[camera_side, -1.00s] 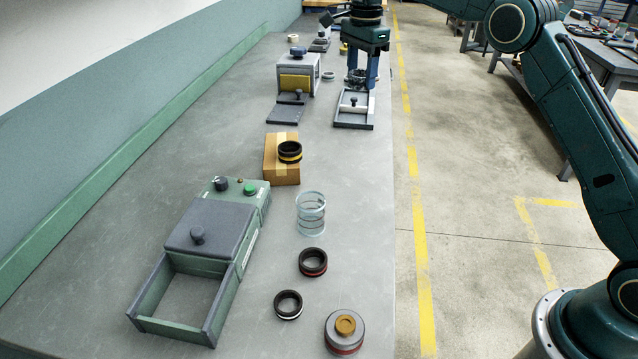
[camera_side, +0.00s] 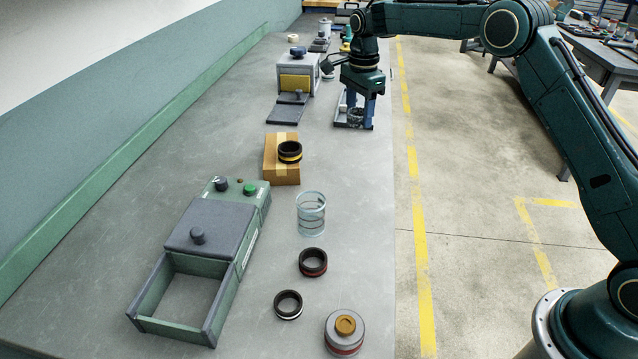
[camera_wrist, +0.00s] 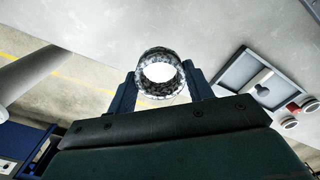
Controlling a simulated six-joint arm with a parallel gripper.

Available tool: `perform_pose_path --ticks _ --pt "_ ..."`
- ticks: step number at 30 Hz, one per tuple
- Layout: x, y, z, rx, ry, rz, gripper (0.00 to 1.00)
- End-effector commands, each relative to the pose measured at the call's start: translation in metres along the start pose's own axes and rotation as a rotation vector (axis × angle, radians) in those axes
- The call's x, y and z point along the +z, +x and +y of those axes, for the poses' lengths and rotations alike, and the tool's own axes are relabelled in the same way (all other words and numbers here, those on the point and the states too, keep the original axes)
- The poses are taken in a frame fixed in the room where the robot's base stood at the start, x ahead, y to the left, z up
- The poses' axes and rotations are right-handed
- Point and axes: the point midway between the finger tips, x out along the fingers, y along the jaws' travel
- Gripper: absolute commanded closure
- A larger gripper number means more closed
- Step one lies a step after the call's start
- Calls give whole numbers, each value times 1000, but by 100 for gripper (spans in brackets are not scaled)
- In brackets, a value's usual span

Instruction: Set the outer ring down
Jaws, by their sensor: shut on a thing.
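The outer ring, a dark, mottled ring with a wide open bore, sits between the two blue fingers of my gripper (camera_wrist: 160,92). The outer ring shows clearly in the wrist view (camera_wrist: 143,88) and small and dark in the side view (camera_side: 355,115). My gripper (camera_side: 361,112) is shut on it. In the side view it hangs in front of a grey flat tray (camera_side: 340,124) near the bench's right edge and hides much of it. I cannot tell whether the ring touches anything below.
A grey box with a yellow front (camera_side: 295,82) stands left of my gripper. A green machine with an open drawer (camera_side: 211,235), a glass cylinder (camera_side: 311,213) and several rings stand nearer.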

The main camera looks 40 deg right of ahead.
Motion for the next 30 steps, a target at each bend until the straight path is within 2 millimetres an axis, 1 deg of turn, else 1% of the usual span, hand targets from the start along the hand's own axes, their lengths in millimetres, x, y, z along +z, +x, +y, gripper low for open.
perform_pose_path --ticks 1,6,10,17,20,23,30 --pt "0 10 0 3 0 0 76" --pt "0 35 0 1 0 0 76" --pt "0 44 0 0 0 0 76" --pt "0 47 0 -1 0 0 76" --pt "0 52 0 0 0 0 76" --pt "0 61 0 1 0 0 76" --pt "0 93 0 2 0 0 76"
